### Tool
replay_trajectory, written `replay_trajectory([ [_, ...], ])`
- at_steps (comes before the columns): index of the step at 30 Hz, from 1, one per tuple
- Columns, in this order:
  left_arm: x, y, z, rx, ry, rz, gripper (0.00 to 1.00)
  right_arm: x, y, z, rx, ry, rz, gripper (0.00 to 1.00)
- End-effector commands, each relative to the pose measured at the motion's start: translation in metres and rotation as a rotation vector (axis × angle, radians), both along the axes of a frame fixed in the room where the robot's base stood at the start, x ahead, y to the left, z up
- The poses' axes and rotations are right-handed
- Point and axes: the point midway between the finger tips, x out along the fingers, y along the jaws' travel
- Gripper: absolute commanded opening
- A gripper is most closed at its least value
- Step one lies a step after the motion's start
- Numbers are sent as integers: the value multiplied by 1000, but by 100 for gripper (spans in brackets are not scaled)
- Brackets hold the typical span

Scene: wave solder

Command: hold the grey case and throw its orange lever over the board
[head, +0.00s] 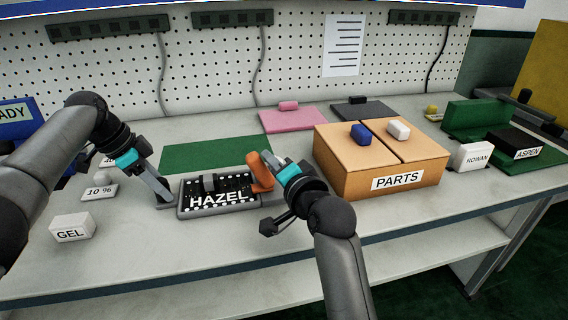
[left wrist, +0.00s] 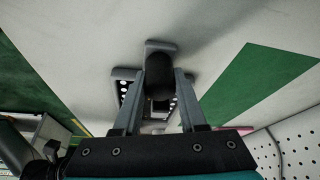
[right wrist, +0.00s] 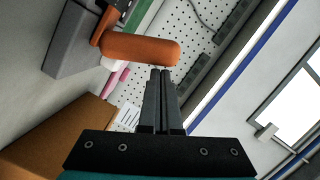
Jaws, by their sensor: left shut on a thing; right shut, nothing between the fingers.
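The grey case (head: 215,210), labelled HAZEL, lies on the bench and holds a dark board (head: 232,187) with white dots. Its orange lever (head: 260,174) stands up, tilted, at the case's right end, not lying over the board. My left gripper (head: 164,203) is shut on the case's left end; in the left wrist view a dark rounded part (left wrist: 160,72) sits between its fingers. My right gripper (head: 272,161) is shut and empty beside the lever. In the right wrist view its closed fingertips (right wrist: 160,72) are just below the lever (right wrist: 142,48); contact is unclear.
A cardboard PARTS box (head: 358,184) stands close to the right of my right gripper. A green mat (head: 215,153) lies behind the case. White GEL (head: 72,228) and 10 % (head: 100,192) blocks stand at left. The bench front is clear.

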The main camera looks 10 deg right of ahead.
Motion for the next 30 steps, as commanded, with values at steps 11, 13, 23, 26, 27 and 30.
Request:
replay_trajectory([
  [11,-2,1,-4,3,9,0,0,-26,-40,18,-3,-2,-2,0],
  [13,-2,1,-4,3,9,0,0,-38,-43,19,-3,-2,-2,0],
  [23,-2,1,-4,3,9,0,0,-85,-53,24,-2,-2,-3,0],
  [26,-2,1,-4,3,9,0,0,-92,-55,25,-2,-2,-2,0],
  [27,-2,1,-4,3,9,0,0,-94,-56,25,-2,-2,-2,0],
  [30,-2,1,-4,3,9,0,0,-97,-56,25,-2,-2,-2,0],
])
